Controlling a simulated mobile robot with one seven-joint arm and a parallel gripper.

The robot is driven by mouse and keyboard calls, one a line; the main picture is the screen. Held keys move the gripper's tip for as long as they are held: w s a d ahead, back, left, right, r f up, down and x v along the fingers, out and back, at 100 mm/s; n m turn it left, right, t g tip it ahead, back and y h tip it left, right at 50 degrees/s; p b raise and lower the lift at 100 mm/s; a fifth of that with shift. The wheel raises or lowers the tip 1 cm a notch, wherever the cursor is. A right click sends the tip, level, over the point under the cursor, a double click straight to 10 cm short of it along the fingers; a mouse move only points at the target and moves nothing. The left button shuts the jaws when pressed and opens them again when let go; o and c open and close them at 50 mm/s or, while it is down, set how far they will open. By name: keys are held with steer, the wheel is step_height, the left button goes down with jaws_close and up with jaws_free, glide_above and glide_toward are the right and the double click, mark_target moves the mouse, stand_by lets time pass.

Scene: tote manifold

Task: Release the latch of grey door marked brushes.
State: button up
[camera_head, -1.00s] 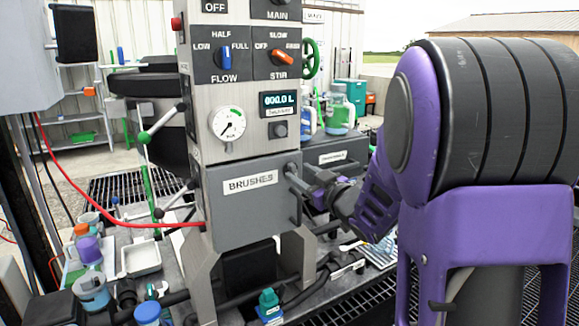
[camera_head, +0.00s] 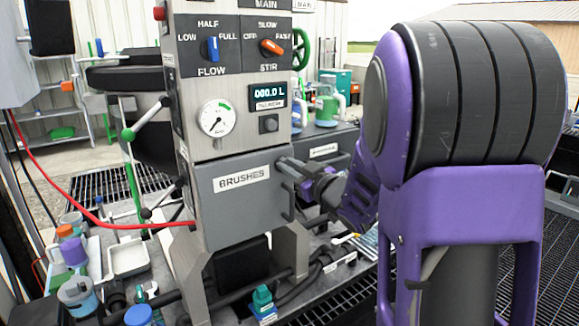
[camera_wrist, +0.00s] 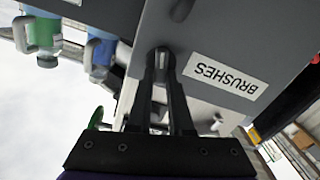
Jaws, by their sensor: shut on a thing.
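The grey door (camera_head: 235,213) marked BRUSHES is on the front of the metal cabinet and looks closed. It shows upside down in the wrist view (camera_wrist: 205,42). A dark pull handle (camera_head: 288,203) is on the door's right side. My gripper (camera_head: 285,165) reaches in from the right to the door's upper right edge. In the wrist view, my two long black fingers are shut on the small latch (camera_wrist: 162,55) at that edge. The fingers hide most of the latch, so its turned position cannot be told.
Above the door are a round gauge (camera_head: 216,118), a small display (camera_head: 268,96) and the flow and stir knobs. A second grey box (camera_head: 325,152) stands behind on the right. Bottles and a white tray (camera_head: 128,258) crowd the bench at lower left. A red hose (camera_head: 95,215) runs to the cabinet.

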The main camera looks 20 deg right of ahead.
jaws_close()
steer(key=shift+d+m, duration=0.15)
steer(key=shift+m, duration=1.55)
steer(key=o, duration=0.7)
jaws_free()
steer(key=shift+o, duration=0.2)
